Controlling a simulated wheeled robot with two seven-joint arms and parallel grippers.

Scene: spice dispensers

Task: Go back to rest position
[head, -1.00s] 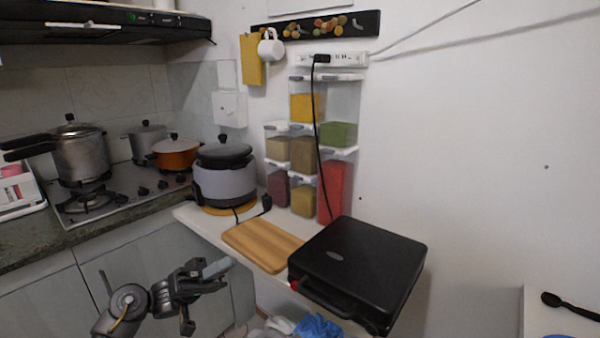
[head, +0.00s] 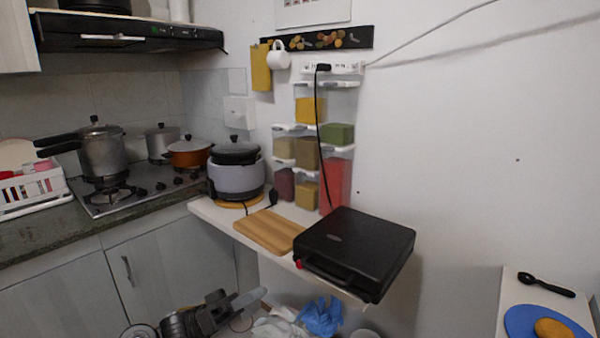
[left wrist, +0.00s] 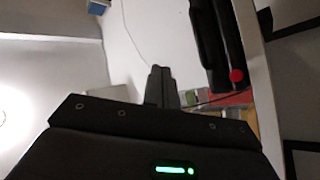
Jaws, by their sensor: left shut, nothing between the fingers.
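My left gripper (head: 250,297) is low in the head view, below the front edge of the white shelf, and its fingers point to the right. It is shut and holds nothing. In the left wrist view its closed fingers (left wrist: 161,86) show as a dark block in the middle. The spice dispensers (head: 308,140) hang on the wall above the shelf, with yellow, green, brown and red contents. My right gripper is in neither view.
A black grill (head: 355,250), a wooden board (head: 270,231) and a rice cooker (head: 236,172) stand on the white shelf (head: 215,214). Blue and white bags (head: 321,316) lie below it. A blue plate (head: 546,322) and black spoon (head: 546,285) are at the right.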

